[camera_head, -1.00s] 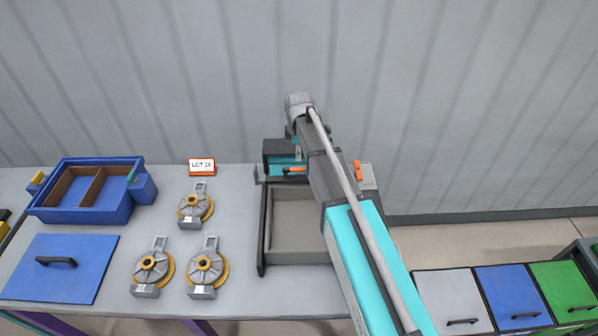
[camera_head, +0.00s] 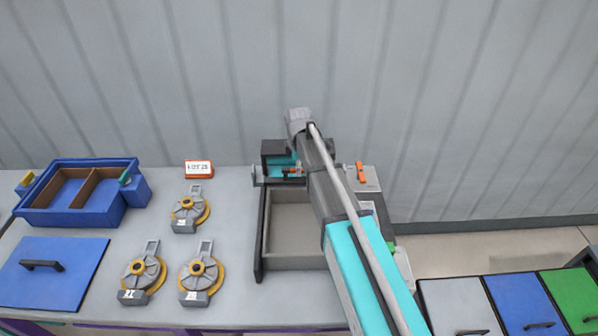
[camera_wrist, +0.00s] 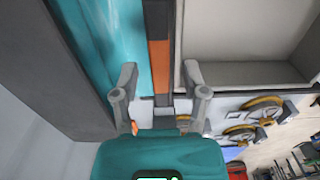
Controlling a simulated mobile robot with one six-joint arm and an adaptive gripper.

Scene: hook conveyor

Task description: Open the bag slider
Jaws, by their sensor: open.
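An orange piece (camera_head: 292,170), which looks like the bag slider, sits at the back of the table by a dark box with teal inside (camera_head: 278,152). In the wrist view the orange piece (camera_wrist: 160,66) lies along a dark narrow rail, beside a teal, film-like surface (camera_wrist: 95,35) that may be the bag. My gripper (camera_wrist: 160,88) is open, with one finger on each side of the rail line. The orange piece shows between and beyond the fingertips. I cannot tell whether the fingers touch anything. In the head view my arm hides the gripper.
A grey open tray (camera_head: 262,235) stands in front of the dark box. An orange handle (camera_head: 361,172) is right of my arm. Several grey-yellow round parts (camera_head: 198,277), a blue divided bin (camera_head: 100,210) and a blue lid (camera_head: 45,275) are at left. A wall stands close behind.

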